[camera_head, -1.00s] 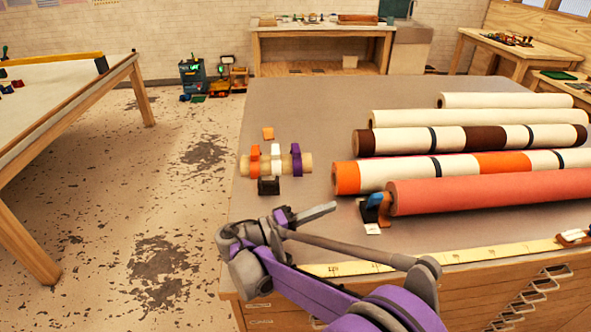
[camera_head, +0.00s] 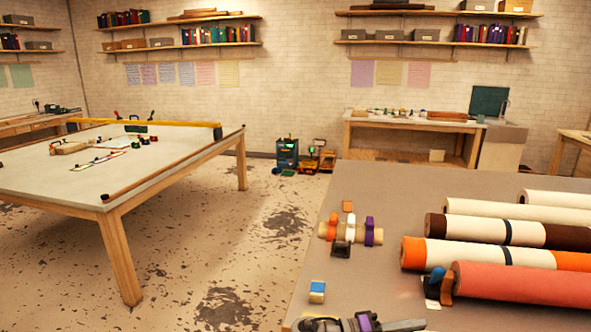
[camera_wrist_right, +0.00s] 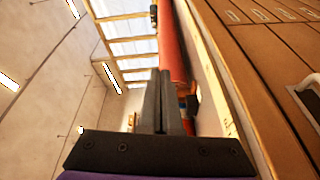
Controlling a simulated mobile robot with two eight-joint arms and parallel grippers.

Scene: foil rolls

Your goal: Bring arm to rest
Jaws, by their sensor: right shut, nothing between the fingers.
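My right gripper (camera_head: 395,325) shows at the bottom edge of the head view, over the near part of the grey table (camera_head: 385,285). Most of its arm is cut off below the frame. In the right wrist view the two dark fingers (camera_wrist_right: 165,105) are pressed together with nothing between them. Past them a long red roll and the table's wooden drawer side appear, tilted. My left gripper is not in view.
Several rolls lie at the table's right, the red roll (camera_head: 525,285) nearest. A holder with coloured bands (camera_head: 350,234) and a blue-topped block (camera_head: 317,292) stand on the left part. Another table (camera_head: 60,180) stands left, with open floor (camera_head: 240,245) between.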

